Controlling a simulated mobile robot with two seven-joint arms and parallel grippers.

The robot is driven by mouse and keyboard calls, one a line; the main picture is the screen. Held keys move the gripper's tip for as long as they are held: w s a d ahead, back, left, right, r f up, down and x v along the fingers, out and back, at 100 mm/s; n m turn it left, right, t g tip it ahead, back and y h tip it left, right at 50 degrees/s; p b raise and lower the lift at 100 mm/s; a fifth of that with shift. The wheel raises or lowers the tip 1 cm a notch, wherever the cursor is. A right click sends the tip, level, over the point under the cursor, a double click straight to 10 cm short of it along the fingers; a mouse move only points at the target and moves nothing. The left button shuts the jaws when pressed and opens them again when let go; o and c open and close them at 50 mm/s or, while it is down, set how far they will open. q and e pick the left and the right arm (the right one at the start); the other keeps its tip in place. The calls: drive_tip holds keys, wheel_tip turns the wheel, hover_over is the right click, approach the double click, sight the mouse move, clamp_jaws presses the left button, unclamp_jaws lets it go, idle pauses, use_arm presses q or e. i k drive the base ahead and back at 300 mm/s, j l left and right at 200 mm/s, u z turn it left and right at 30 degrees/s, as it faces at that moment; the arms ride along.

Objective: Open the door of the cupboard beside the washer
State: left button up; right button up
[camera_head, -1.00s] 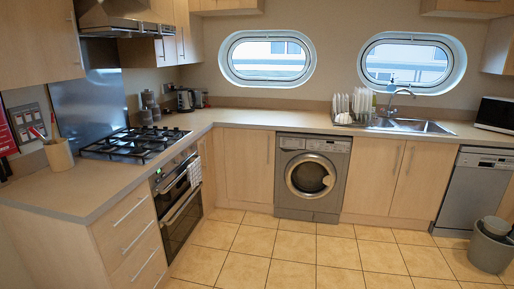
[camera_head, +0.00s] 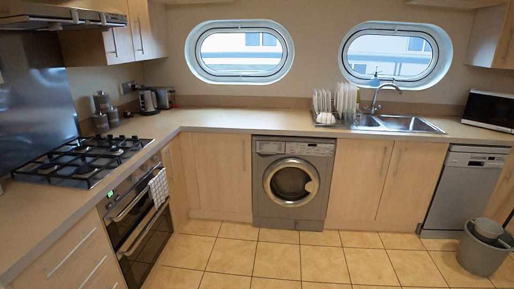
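The washer (camera_head: 292,184) is a grey front-loader with a round glass door, set under the counter in the middle of the view. Neither of my grippers shows in this view.
Open tiled floor (camera_head: 262,262) lies in front of the washer and cupboards. The oven (camera_head: 140,222) with a towel and the drawers stand at the left. A grey bin (camera_head: 483,250) stands at the right, before the dishwasher (camera_head: 462,194).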

sight(223, 162)
drive_tip(key=i, duration=1.25)
drive_tip(key=i+j+z, duration=0.1)
drive_tip(key=i, duration=1.1)
drive_tip(key=i+j, duration=0.1)
drive_tip(key=i, duration=1.15)
